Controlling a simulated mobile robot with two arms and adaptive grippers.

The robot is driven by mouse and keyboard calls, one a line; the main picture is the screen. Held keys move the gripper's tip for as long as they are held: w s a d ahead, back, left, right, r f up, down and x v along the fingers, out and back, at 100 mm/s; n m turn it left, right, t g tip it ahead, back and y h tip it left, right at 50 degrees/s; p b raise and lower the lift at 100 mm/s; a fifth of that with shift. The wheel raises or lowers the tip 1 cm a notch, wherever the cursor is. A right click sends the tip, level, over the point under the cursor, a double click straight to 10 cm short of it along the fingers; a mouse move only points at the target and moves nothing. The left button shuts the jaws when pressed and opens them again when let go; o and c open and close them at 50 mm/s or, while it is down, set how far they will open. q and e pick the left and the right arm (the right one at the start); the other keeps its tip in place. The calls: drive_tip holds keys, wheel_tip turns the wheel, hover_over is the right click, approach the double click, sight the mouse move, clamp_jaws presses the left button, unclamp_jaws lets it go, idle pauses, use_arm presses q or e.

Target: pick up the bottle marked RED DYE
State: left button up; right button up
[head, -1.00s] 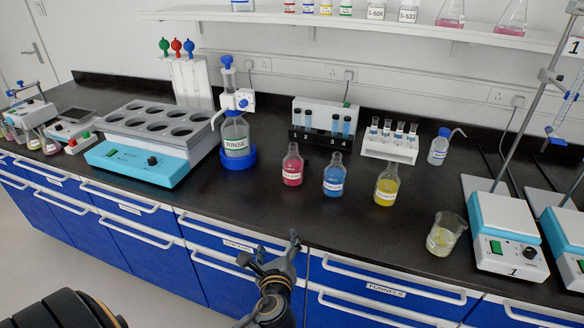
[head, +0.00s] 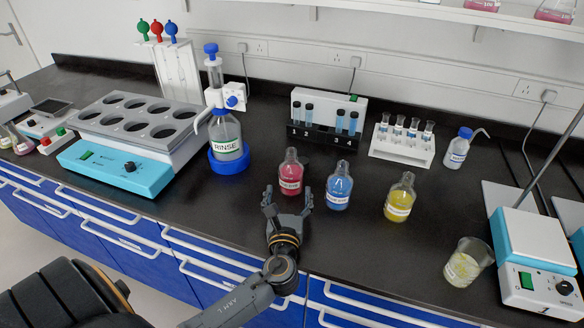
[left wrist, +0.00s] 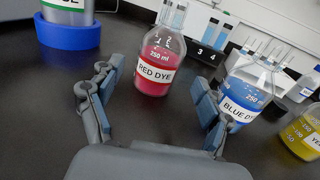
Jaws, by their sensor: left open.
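The bottle marked RED DYE (head: 290,174) stands upright on the black bench, with red liquid and a white label. It also shows in the left wrist view (left wrist: 155,57), ahead of and between my fingers. My left gripper (head: 287,197) is open and empty, just in front of the bottle, its fingers pointing at it. In the left wrist view the gripper (left wrist: 158,95) has its two fingers spread wide, with the bottle beyond the tips. My right gripper is not in view.
The BLUE DYE bottle (head: 338,187) stands close to the right, near my right-hand finger in the wrist view. A yellow bottle (head: 400,197) and a beaker (head: 467,262) stand further right. The RINSE bottle (head: 227,135) in its blue base is at left. Tube racks (head: 402,146) stand behind.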

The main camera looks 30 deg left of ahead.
sight(290, 180)
use_arm(q)
drive_tip(key=x, duration=0.6)
drive_tip(key=shift+w+a+r, duration=0.2)
drive_tip(key=shift+w, duration=0.15)
drive_tip(key=shift+w+a+p, duration=0.25)
drive_tip(key=shift+w+p, duration=0.05)
drive_tip(key=shift+w, duration=0.1)
drive_tip(key=x, duration=0.4)
drive_tip(key=shift+w+f, duration=0.15)
drive_tip(key=shift+w, duration=0.1)
drive_tip(key=shift+w+a, duration=0.1)
drive_tip(key=shift+c, duration=1.4)
clamp_jaws()
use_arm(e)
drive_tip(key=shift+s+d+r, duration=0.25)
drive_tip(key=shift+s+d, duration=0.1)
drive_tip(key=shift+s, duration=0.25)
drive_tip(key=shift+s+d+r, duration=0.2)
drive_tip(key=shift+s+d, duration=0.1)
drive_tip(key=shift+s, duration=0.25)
